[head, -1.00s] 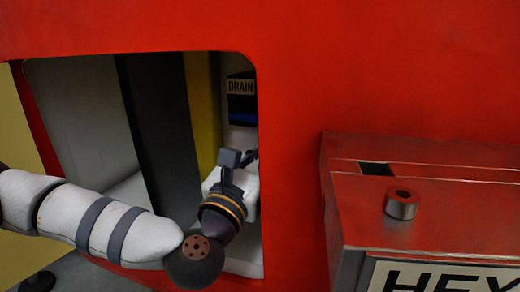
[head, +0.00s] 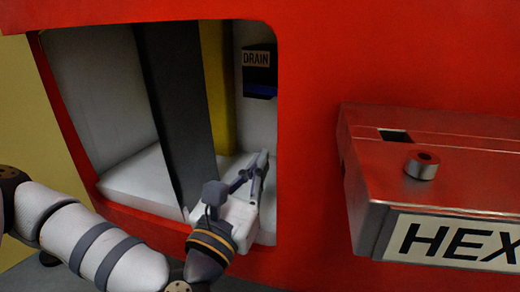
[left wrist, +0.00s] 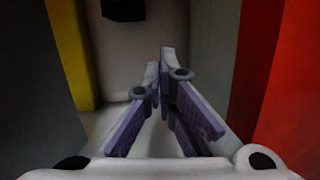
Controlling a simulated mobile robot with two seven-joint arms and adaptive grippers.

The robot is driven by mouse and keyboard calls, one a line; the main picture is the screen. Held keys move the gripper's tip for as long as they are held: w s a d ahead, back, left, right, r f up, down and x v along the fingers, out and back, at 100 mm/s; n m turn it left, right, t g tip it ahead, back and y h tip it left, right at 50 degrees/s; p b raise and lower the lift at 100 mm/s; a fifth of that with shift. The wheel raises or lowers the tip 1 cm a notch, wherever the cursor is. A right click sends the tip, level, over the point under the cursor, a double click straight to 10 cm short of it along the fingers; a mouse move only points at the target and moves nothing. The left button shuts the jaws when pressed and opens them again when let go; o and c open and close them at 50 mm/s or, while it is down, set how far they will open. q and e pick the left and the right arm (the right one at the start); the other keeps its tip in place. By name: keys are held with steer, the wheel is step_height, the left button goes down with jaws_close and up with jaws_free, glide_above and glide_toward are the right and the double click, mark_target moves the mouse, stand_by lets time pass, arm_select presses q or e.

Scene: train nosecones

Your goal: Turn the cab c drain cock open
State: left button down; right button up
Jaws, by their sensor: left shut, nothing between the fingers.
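The drain cock (head: 260,91) shows as a blue strip, likely its handle, on a dark box under a DRAIN label (head: 256,59), high on the back wall of a recess in the red cab. Its exact angle is too dark to tell. In the left wrist view a dark block (left wrist: 123,9), probably this box, is cut off at the top edge. My left gripper (head: 263,160) is inside the recess, below the box and apart from it. Its fingers (left wrist: 159,65) are shut and empty, pointing toward the back wall. My right gripper is in neither view.
The recess has a red right edge (head: 278,130), close to my left gripper. A dark upright panel (head: 177,110) and a yellow strip (head: 217,90) stand to the left. A red box labelled HEX (head: 440,165) with a metal knob (head: 422,165) juts out at the right.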

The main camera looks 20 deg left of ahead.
mark_target(272, 90)
arm_select(q)
steer(key=w+r, duration=0.6)
steer(key=w, duration=0.1)
steer(key=shift+w+d+p, duration=0.3)
steer(key=shift+w+p, duration=0.05)
steer(key=shift+w, duration=0.05)
steer(key=shift+d+r+n, duration=0.15)
steer(key=shift+r+n, duration=0.45)
steer(key=shift+r, duration=0.15)
steer(key=shift+f, duration=0.1)
